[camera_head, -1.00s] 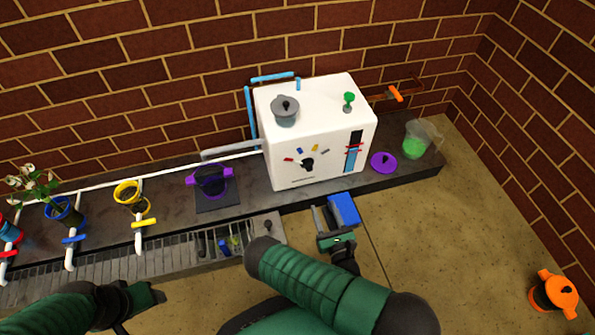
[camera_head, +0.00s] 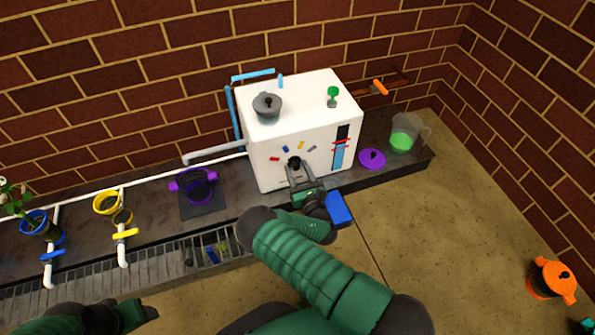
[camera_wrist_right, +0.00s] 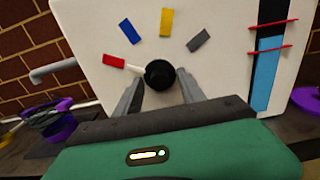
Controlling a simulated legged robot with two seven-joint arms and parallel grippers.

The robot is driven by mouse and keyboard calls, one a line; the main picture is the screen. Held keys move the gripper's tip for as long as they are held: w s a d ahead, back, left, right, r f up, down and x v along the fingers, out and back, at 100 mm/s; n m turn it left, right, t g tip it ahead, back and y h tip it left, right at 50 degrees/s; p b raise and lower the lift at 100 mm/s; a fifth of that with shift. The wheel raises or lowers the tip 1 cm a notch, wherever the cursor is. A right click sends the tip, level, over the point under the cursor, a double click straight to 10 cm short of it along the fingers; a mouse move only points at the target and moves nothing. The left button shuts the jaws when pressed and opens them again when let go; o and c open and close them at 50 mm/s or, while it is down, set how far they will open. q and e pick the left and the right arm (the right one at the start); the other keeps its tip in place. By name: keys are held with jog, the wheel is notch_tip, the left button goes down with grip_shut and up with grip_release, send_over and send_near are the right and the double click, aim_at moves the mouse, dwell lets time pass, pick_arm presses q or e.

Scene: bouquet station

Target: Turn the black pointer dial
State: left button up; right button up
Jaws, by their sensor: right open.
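The black pointer dial (camera_head: 294,163) is on the front of the white box (camera_head: 262,174). In the right wrist view the round black dial (camera_wrist_right: 160,74) has a white pointer aimed left, at the red mark (camera_wrist_right: 113,61). Blue (camera_wrist_right: 128,32), yellow (camera_wrist_right: 166,22) and grey (camera_wrist_right: 199,40) marks arc above it. My right gripper (camera_head: 298,176) is open at the dial. In the wrist view its fingers (camera_wrist_right: 160,92) stand on either side of the dial's lower part; contact cannot be told. My left gripper (camera_head: 146,309) is at the lower left, away from the box; its jaws are unclear.
A grey-lidded pot (camera_head: 267,106) and a green knob (camera_head: 333,94) are on the box top. A purple pot (camera_head: 197,186) stands left, a purple lid (camera_head: 372,158) and a jug of green liquid (camera_head: 403,137) right.

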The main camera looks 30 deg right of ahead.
grip_shut()
dwell(0.4)
jog(key=shift+d+m+p, duration=0.2)
jog(key=shift+m+p, duration=4.9)
jog(key=shift+m, duration=6.8)
